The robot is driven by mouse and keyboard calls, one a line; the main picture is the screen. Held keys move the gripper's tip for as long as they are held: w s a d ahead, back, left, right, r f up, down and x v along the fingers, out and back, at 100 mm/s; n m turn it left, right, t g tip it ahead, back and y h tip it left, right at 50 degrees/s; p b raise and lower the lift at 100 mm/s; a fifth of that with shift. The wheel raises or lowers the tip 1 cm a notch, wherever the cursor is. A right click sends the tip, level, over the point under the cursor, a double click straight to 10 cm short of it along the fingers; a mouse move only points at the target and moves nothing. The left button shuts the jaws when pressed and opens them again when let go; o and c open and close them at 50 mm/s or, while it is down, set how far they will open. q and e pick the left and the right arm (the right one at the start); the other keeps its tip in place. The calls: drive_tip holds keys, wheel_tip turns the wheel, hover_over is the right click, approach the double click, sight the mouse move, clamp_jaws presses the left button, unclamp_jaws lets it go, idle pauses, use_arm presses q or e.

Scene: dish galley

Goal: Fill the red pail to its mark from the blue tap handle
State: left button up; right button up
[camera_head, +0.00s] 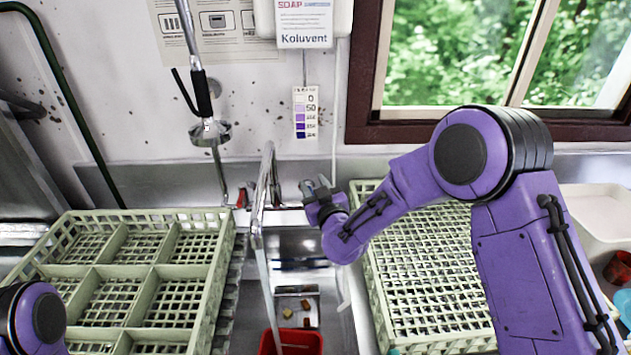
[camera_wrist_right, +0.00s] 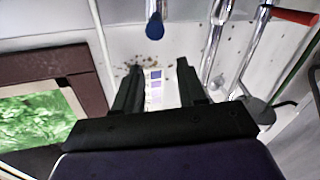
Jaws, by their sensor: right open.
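The red pail (camera_head: 291,342) stands in the sink under the tap (camera_head: 268,185), cut off by the lower picture edge. A pale streak like running water (camera_head: 267,285) drops from the spout into the pail. I cannot make out the pail's mark or water level. My right gripper (camera_head: 318,184) is open and empty, just right of the tap. In the right wrist view, the blue tap handle (camera_wrist_right: 154,27) lies beyond the open fingertips (camera_wrist_right: 158,68), apart from them. The red handle (camera_wrist_right: 296,16) shows farther right there. My left gripper is out of view.
Pale green dish racks stand left (camera_head: 222,262) and right (camera_head: 378,285) of the sink. A spray hose (camera_head: 203,95) hangs above and left of the tap. Small brown and yellow bits (camera_head: 305,304) lie in the sink. A window (camera_head: 480,50) is behind my right arm.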

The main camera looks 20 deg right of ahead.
use_arm(q)
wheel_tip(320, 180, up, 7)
drive_tip(key=p, duration=0.5)
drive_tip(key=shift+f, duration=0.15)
use_arm(e)
drive_tip(key=s+a+r, duration=0.3)
drive_tip(key=s+r, duration=0.5)
drive_tip(key=s, duration=0.4)
drive_tip(key=shift+a, duration=0.4)
drive_tip(key=shift+c, duration=0.4)
